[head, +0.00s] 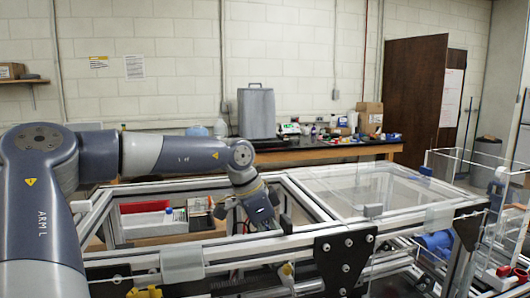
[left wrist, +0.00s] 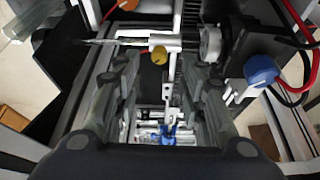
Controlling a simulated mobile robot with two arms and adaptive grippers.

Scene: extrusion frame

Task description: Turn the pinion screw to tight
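My left gripper (head: 262,212) is over the near part of the aluminium extrusion frame (head: 215,247), pointing down and away. In the left wrist view its two fingers (left wrist: 158,75) are spread apart with nothing seen between their tips. A yellow knob (left wrist: 160,56) on a light metal shaft shows just beyond the tips. A blue knob (left wrist: 262,70) sits to the right on a black block, outside the fingers. I cannot tell which knob is the pinion screw. In the head view a yellow knob (head: 288,270) is below the near rail. My right gripper is not in view.
Red and black wires (left wrist: 296,60) run beside the blue knob. A black plate with bolts (head: 346,258) is fixed at the frame's front. A clear panel covers the frame's right part. A bench (head: 330,150) stands behind.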

